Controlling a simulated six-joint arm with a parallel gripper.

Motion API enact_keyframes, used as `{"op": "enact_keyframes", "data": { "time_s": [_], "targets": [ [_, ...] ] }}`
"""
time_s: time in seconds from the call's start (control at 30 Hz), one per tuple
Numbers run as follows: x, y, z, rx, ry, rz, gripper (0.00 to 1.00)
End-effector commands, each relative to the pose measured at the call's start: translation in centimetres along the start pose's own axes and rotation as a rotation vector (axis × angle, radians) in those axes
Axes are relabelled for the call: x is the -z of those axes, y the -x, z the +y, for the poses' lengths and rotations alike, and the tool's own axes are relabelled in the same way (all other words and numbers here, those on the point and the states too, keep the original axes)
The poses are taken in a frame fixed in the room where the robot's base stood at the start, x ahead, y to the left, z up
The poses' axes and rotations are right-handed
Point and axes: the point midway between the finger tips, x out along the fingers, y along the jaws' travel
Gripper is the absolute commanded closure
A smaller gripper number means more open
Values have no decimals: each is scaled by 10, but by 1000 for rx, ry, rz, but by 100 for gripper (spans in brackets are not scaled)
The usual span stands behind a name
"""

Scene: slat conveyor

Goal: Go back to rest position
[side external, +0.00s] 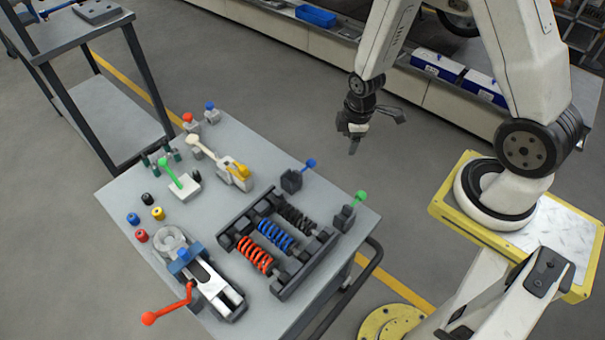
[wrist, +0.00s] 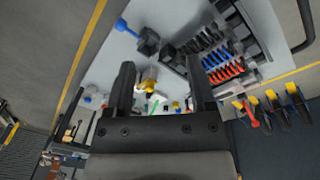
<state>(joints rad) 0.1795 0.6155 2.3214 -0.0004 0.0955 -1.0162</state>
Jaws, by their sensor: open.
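My gripper (side external: 355,138) hangs in the air beyond the back right edge of the grey work table (side external: 330,193) in the side external view. Its fingers point down and nothing is between them. In the wrist view my gripper (wrist: 160,85) shows two dark fingers spread apart, with the table top (wrist: 118,52) below and ahead of them. The gripper touches nothing that I can see.
The table holds a rack of red, blue and black springs (side external: 271,234), a vise with a red handle (side external: 200,285), toggle clamps (side external: 235,175) and small coloured knobs (side external: 158,213). A dark shelf cart (side external: 95,75) stands left. A long bench (side external: 300,37) runs behind.

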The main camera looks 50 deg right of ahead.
Motion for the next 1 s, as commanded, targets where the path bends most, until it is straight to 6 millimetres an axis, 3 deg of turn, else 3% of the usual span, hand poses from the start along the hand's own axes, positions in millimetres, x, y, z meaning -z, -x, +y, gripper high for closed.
{"op": "enact_keyframes", "data": {
  "time_s": [0.2, 0.6, 0.8, 1.0],
  "targets": [
    [15, 46, -8, -26, -225, 30, 29],
    [27, 116, -36, -41, -638, 95, 29],
    [27, 136, -48, -37, -785, 119, 29],
    [26, 142, -53, -33, -838, 124, 29]
  ]
}}
